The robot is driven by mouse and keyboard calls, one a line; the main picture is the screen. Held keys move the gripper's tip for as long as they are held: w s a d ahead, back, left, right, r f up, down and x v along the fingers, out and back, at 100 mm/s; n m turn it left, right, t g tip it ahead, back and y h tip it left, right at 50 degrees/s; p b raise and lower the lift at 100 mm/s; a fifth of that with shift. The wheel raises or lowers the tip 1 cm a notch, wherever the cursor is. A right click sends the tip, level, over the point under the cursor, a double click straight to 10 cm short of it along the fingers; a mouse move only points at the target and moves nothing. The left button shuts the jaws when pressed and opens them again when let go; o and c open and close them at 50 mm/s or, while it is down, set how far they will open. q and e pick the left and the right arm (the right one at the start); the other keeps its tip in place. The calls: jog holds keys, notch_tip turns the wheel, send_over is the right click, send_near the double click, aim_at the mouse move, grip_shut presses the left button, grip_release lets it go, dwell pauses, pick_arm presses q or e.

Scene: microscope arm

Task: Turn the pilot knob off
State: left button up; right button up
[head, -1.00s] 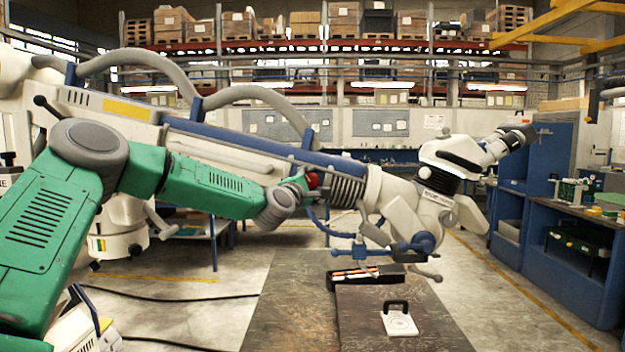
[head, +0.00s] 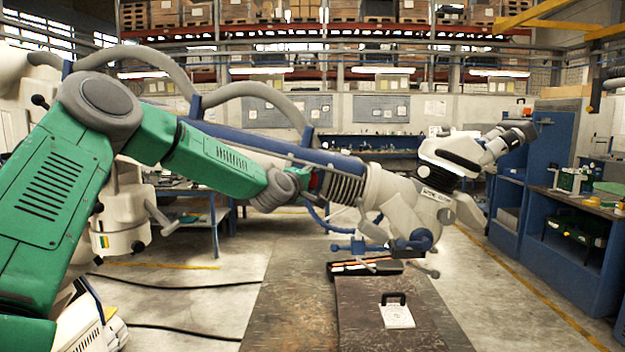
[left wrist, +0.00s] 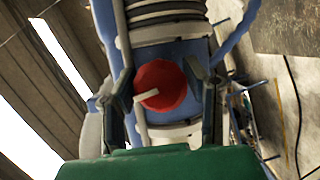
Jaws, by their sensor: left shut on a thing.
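The red round knob (left wrist: 165,84) is on the blue section of the microscope arm (left wrist: 195,60), with a pale bent pointer or lever across its face. My left gripper (left wrist: 160,74) has one finger on each side of the knob and is shut on it. In the head view the left gripper (head: 306,185) is at the microscope arm (head: 270,150), just behind its dark ribbed bellows. Only a sliver of red shows there; the rest of the knob is hidden by the gripper. I cannot tell the knob's marked setting. My right gripper is not in view.
The white microscope head (head: 450,165) with eyepieces is right of the gripper. Below it are a black tray (head: 345,268) and a white plate with a black handle (head: 397,315) on a dark bench (head: 300,310). A blue cabinet (head: 575,240) stands at right.

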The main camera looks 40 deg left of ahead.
pick_arm(q)
jog(key=shift+a, duration=0.1)
jog(key=o, duration=1.1)
jog(key=shift+c, duration=0.2)
jog(key=shift+o, duration=0.4)
jog(key=shift+w+a+f, duration=0.15)
jog(key=shift+a+f, duration=0.05)
jog(key=shift+a, duration=0.1)
jog(key=f+v, duration=0.1)
jog(key=v, duration=1)
jog(key=shift+s+r, duration=0.4)
jog(key=shift+d, duration=0.2)
